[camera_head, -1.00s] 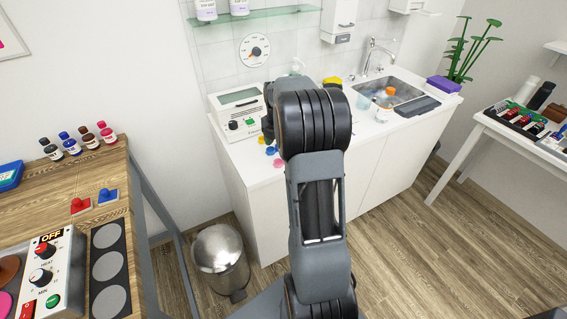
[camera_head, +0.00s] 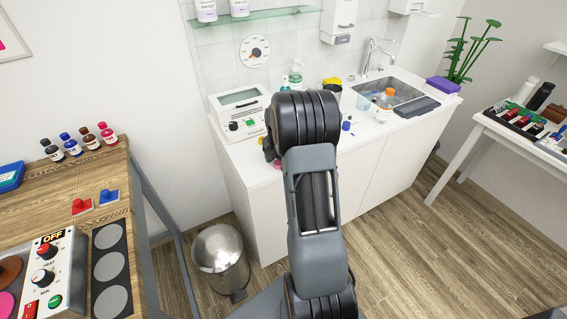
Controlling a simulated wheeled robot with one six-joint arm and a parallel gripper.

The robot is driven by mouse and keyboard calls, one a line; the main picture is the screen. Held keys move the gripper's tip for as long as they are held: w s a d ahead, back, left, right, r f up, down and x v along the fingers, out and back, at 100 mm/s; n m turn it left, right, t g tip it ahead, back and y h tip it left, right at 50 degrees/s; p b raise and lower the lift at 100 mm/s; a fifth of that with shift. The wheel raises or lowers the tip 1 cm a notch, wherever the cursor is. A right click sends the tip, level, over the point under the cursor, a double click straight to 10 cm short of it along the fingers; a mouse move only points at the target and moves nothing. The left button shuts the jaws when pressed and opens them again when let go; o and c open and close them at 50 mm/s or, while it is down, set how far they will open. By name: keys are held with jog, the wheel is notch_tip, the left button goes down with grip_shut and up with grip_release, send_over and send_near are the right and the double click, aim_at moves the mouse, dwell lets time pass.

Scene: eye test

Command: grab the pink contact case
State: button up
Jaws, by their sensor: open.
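The pink contact case (camera_head: 277,165) shows as a small pink patch on the white counter, near its front edge. It is partly covered by my arm. My gripper (camera_head: 269,152) shows only as a small dark part left of the big black joint, low over the counter and close to the pink patch. It is open; its fingertips are mostly hidden, and I cannot tell whether they touch the case. A small blue item (camera_head: 346,126) stands on the counter right of my arm.
A white device (camera_head: 240,111) stands at the counter's left end. A pump bottle (camera_head: 295,75), a yellow-lidded dark container (camera_head: 332,91), an orange-capped bottle (camera_head: 387,98) and the sink (camera_head: 400,90) are further back and right. A steel bin (camera_head: 221,256) stands on the floor.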

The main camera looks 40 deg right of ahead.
jog(key=shift+c, duration=0.4)
jog(key=c, duration=1)
jog(key=shift+r, duration=0.1)
